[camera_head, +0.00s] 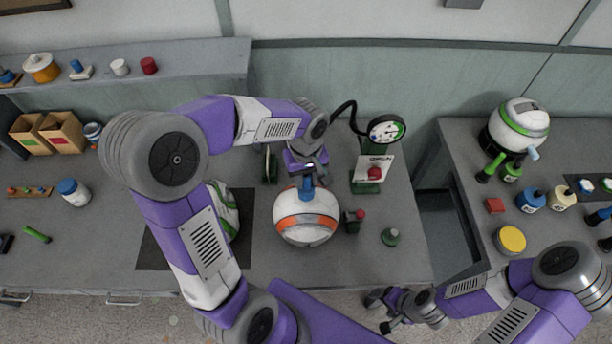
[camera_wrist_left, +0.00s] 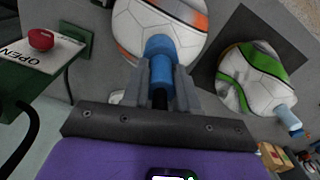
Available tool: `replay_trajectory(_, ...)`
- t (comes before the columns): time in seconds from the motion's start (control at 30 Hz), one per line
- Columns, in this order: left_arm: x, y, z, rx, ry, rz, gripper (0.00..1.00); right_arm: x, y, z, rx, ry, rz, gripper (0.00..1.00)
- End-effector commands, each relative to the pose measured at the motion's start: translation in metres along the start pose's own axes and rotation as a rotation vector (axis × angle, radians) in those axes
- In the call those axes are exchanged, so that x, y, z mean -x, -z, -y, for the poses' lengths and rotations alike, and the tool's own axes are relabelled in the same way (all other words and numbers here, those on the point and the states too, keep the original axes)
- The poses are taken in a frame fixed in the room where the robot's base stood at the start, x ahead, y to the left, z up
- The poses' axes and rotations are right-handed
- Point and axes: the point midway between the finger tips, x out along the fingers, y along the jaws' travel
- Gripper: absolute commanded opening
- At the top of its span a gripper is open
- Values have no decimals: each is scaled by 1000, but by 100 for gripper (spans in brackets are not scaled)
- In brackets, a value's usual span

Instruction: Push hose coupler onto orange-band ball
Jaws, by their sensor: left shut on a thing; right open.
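The orange-band ball (camera_head: 306,222), white with an orange stripe, rests on the table in the middle of the head view. It also shows at the top of the left wrist view (camera_wrist_left: 150,22). My left gripper (camera_head: 307,178) is shut on the blue hose coupler (camera_wrist_left: 160,68) at the ball's far side. The coupler's blue end overlaps the ball's edge in the left wrist view; I cannot tell how far it is seated, and the fingers hide part of it. My right gripper (camera_head: 380,312) is open and empty, off the table's front edge.
A green-band ball (camera_head: 231,222) on a dark mat (camera_head: 158,252) is partly hidden by my left arm. A gauge (camera_head: 387,131) with a black hose and an OPEN sign stands behind right. A gap separates the right table.

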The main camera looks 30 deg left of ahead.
Motion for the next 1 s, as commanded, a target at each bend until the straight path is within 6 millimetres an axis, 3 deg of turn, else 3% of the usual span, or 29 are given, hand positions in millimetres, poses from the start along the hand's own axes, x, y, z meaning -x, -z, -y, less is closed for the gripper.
replay_trajectory(0.03,-2,0,0,0,0,0,0,-2,0,-1,0,0,0,71)
replay_trajectory(0.07,-2,0,0,0,0,0,31,-1,0,0,0,0,0,71)
replay_trajectory(0.23,-1,0,0,0,0,0,57,-1,0,0,0,0,0,71)
replay_trajectory(0.57,2,0,0,0,-1,-1,58,0,0,0,0,0,0,71)
replay_trajectory(1.0,67,0,-1,0,-3,-2,58,6,0,2,0,0,0,71)
